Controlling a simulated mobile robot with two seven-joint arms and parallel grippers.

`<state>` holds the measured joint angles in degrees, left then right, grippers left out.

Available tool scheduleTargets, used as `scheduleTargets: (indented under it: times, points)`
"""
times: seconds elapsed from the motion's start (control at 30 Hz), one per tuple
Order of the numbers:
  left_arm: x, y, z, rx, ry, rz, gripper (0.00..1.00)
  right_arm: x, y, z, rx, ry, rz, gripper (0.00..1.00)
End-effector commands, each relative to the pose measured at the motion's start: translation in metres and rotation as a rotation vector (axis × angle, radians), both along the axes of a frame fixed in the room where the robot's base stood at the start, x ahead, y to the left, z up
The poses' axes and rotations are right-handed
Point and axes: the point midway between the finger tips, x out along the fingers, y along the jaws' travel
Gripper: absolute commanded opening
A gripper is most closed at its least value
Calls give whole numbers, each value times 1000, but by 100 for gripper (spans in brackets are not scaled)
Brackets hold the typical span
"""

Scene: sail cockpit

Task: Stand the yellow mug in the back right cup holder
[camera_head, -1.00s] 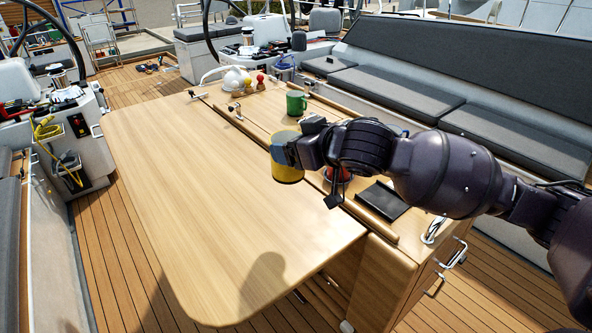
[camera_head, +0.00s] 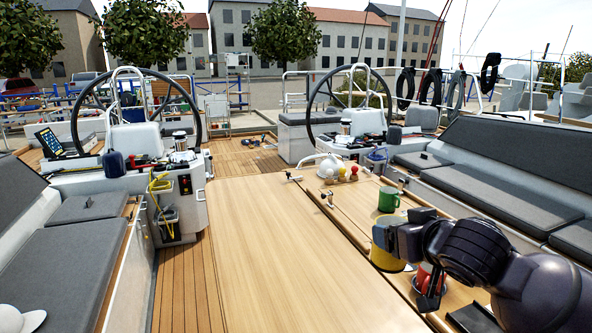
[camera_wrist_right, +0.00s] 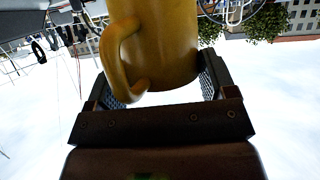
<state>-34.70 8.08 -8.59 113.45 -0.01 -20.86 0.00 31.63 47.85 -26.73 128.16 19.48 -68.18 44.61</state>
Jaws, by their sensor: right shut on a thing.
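The yellow mug (camera_head: 384,246) is held by my right gripper (camera_head: 396,240) in the head view, in front of the green mug (camera_head: 388,200). In the right wrist view the mug (camera_wrist_right: 165,40) sits between the two fingers, its handle toward the left. The right gripper is shut on it. The mug looks raised over the right part of the wooden table (camera_head: 270,260); its exact height is unclear. I cannot make out the back right cup holder. My left gripper is not in view.
A red mug (camera_head: 424,276) is partly hidden behind my right arm. A white rounded object (camera_head: 327,166) and small red-topped items (camera_head: 354,172) stand at the table's far end. The table's left part is clear. A grey cushioned bench (camera_head: 500,200) runs along the right.

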Motion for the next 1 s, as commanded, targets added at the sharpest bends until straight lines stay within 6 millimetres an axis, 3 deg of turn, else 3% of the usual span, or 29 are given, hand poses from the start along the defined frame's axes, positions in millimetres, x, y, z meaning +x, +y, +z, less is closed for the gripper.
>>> scheduleTargets:
  times: [0.6, 0.8, 1.0]
  points:
    - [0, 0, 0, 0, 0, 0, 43, -64, -13, -137, 1, 5, -221, 51]
    - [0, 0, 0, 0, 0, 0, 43, -80, -14, -162, 1, 1, -241, 51]
    - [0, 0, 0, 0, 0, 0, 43, -84, -16, -169, 0, -1, -245, 51]
